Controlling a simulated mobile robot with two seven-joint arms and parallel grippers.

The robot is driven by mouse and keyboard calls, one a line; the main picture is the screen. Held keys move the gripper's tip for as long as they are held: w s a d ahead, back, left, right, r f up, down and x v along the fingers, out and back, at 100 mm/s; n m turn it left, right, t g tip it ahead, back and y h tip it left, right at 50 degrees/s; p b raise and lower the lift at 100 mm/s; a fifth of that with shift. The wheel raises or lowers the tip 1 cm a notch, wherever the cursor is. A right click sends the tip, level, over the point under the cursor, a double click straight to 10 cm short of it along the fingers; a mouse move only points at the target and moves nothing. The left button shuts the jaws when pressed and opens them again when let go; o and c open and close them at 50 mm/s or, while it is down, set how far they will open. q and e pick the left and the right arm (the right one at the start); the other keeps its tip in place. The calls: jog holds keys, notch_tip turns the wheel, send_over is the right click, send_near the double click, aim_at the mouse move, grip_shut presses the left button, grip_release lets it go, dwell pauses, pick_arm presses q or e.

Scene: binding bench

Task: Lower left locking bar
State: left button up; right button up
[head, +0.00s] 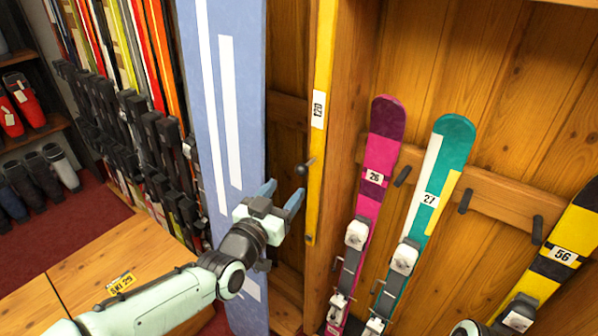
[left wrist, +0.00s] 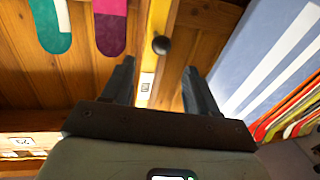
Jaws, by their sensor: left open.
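The yellow locking bar (head: 321,130) stands upright along the wooden post, with a white label on it. A dark round knob (head: 304,168) sticks out from its lower part. My left gripper (head: 282,193) is open and empty, just left of and below the knob in the head view. In the left wrist view the knob (left wrist: 162,45) shows just beyond the gap between the open fingertips (left wrist: 158,66), apart from both. The yellow bar (left wrist: 151,28) runs behind it.
A wide blue board with white stripes (head: 222,75) stands close left of the gripper. A pink ski (head: 383,135) and a teal ski (head: 455,135) lean on the rack at right, with a yellow-black ski (head: 570,245) beyond. A wooden bench (head: 130,270) is at lower left.

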aim_at(299, 174)
pick_arm(q)
jog(key=p+x, duration=0.1)
jog(key=x, duration=0.7)
jog(key=shift+w+a+f, duration=0.1)
jog(key=shift+f, duration=0.05)
jog(key=shift+c, duration=0.2)
grip_shut()
